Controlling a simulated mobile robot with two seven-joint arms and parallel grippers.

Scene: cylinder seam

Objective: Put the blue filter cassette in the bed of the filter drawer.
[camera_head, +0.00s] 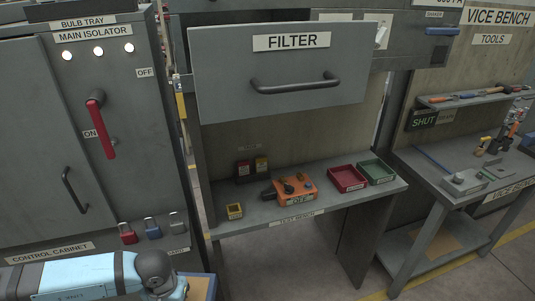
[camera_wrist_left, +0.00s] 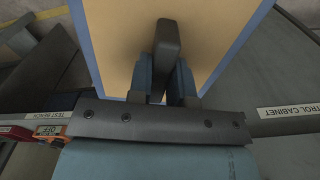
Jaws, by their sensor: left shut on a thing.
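The filter cassette, a tan panel with a blue frame (camera_wrist_left: 115,45) and a dark bar handle (camera_wrist_left: 167,45), fills the upper middle of the left wrist view. My left gripper (camera_wrist_left: 167,80) is shut on that handle, one finger on each side. In the head view only a small part of the cassette (camera_head: 205,286) shows at the bottom, behind my left arm. The filter drawer (camera_head: 282,75), a grey front labelled FILTER with a dark bar handle (camera_head: 295,84), is at the upper middle. Its bed is hidden behind the front. My right gripper is out of view.
The test bench (camera_head: 290,216) below the drawer holds an orange box (camera_head: 294,188), a red tray (camera_head: 347,179), a green tray (camera_head: 377,172) and small items. The control cabinet (camera_head: 85,180) with a red handle is at left, the vice bench (camera_head: 450,187) at right.

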